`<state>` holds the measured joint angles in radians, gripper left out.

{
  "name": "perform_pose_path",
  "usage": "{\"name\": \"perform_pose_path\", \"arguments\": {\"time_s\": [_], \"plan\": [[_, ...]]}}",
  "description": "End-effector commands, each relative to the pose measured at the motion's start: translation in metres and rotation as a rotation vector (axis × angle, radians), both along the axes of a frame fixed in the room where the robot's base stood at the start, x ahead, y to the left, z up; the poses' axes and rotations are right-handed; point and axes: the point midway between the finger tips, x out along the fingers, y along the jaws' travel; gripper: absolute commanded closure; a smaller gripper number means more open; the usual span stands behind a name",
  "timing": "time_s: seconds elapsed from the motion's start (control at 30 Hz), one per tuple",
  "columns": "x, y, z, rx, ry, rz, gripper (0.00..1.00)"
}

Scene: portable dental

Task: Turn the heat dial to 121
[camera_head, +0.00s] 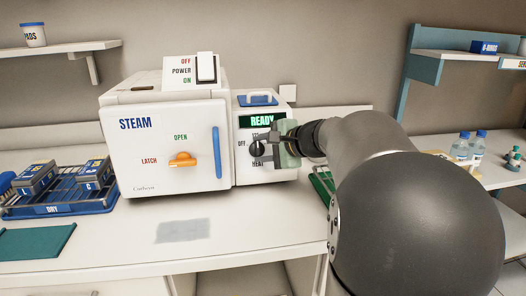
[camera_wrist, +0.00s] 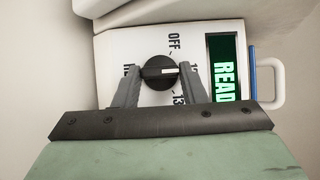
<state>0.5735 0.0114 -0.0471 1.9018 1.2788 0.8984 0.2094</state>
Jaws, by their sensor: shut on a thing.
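The heat dial (camera_wrist: 157,73) is a round black knob on the white panel of the steam unit. It also shows in the head view (camera_head: 256,149), partly blocked by my gripper. In the wrist view its white pointer points to the picture's right, toward a label starting "12" that a finger partly hides. OFF is above the dial, a label starting "13" is below right, and HEAT is on the left, mostly covered. My gripper (camera_wrist: 160,82) is shut on the dial, one finger on each side. The green display (camera_head: 262,121) reads READY.
The white STEAM unit (camera_head: 165,150) has an orange latch knob (camera_head: 183,160), a blue handle (camera_head: 217,152) and a power switch (camera_head: 206,68) on top. A blue rack (camera_head: 60,208) with boxes stands at the left. The counter in front is mostly clear.

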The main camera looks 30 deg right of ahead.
Motion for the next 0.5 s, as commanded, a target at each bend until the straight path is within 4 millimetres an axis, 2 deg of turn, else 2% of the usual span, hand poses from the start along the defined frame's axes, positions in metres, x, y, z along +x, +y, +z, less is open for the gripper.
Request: {"name": "perform_pose_path", "arguments": {"time_s": [0.27, 0.3, 0.37, 0.5], "plan": [[-0.0002, -0.0009, 0.0009, -0.001, -0.001, -0.003, 0.85], [-0.0001, -0.0009, 0.0008, -0.001, -0.002, -0.002, 0.60], [-0.0001, -0.0009, 0.0008, -0.001, -0.002, -0.002, 0.43], [0.0000, -0.0006, 0.0005, -0.001, -0.001, -0.002, 0.42]]}}
